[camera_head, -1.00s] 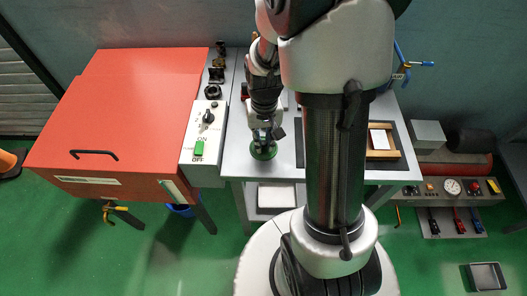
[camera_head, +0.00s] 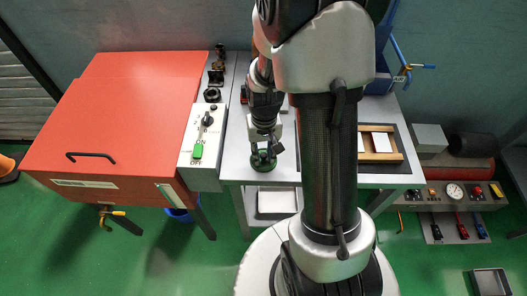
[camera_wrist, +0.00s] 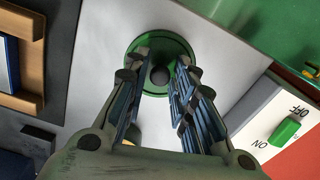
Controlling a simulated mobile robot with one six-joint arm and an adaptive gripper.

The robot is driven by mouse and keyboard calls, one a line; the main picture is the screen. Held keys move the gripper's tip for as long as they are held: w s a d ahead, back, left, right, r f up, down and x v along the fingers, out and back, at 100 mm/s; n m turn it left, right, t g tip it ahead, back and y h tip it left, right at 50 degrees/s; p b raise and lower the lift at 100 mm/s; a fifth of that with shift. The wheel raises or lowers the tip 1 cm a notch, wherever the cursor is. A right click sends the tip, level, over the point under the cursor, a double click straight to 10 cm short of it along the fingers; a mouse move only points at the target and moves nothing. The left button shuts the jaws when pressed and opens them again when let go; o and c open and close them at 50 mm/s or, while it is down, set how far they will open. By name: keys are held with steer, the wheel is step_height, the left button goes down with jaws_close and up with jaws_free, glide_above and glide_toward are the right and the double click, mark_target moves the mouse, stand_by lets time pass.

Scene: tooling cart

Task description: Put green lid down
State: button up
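The round green lid (camera_wrist: 162,44) lies near the front edge of the grey metal table, with its dark knob (camera_wrist: 160,75) facing my wrist camera. It also shows in the head view as the green lid (camera_head: 262,163), partly hidden under my gripper (camera_head: 265,148). In the wrist view my gripper (camera_wrist: 161,59) has its two fingers spread, one on each side of the knob. A gap shows between each finger and the knob. The lid looks flat on the table.
The red cabinet (camera_head: 120,110) and a control box with a green switch (camera_head: 198,151) stand to the left. A wooden tray (camera_head: 381,156) with white pieces lies to the right. The table's front edge is close to the lid.

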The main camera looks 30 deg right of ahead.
steer(key=shift+o, duration=0.8)
step_height(320, 180, up, 12)
steer(key=p, duration=0.4)
step_height(320, 180, up, 11)
steer(key=n+t, duration=0.2)
glide_above(264, 155)
steer(key=s+a, duration=0.4)
steer(key=a, duration=0.2)
steer(key=s+a+r+n+t, duration=0.2)
steer(key=s+a+r, duration=0.2)
steer(key=s, duration=0.5)
step_height(264, 155, up, 2)
steer(key=shift+s+a+r+t, duration=0.1)
steer(key=shift+s+a+t, duration=0.2)
steer(key=shift+a, duration=0.1)
